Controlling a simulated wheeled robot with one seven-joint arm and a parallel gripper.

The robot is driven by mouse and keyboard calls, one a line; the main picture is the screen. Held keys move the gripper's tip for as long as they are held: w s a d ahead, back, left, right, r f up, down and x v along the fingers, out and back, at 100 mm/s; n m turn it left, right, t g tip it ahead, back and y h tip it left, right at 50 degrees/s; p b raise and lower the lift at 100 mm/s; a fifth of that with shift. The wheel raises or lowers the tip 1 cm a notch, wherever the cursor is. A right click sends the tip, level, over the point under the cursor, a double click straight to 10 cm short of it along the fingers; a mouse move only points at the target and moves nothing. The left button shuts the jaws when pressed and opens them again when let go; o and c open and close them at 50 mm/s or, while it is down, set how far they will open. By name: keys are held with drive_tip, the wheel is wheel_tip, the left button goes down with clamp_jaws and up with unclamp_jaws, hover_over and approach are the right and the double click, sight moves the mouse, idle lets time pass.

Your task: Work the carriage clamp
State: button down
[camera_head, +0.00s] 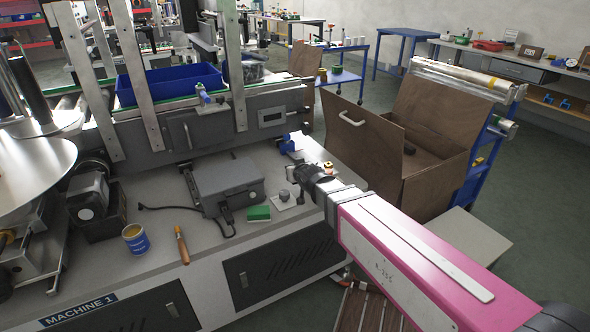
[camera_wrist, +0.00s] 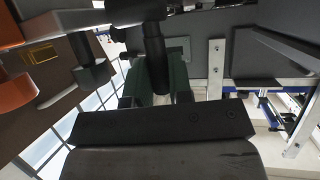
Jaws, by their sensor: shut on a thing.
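In the wrist view my gripper (camera_wrist: 158,92) points away from the camera, its dark body across the bottom. It is shut on a dark, round handle (camera_wrist: 154,48) that stands between its greenish fingers. Whether this handle belongs to the carriage clamp I cannot tell. In the head view my pink arm reaches to the machine's right end; the fingertips and what they hold are hidden there. A blue clamp-like part (camera_head: 286,143) sits at the rail's right end, just beyond my wrist. Another blue knob (camera_head: 203,95) is on the rail's front.
A blue bin (camera_head: 170,83) is behind the rail.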

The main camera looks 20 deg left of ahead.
drive_tip(key=c, duration=1)
unclamp_jaws()
drive_tip(key=shift+c, duration=0.2)
drive_tip(key=shift+s, duration=0.1)
drive_tip(key=v, duration=1)
drive_tip(key=shift+s+d, duration=0.25)
drive_tip(key=shift+r, duration=0.1)
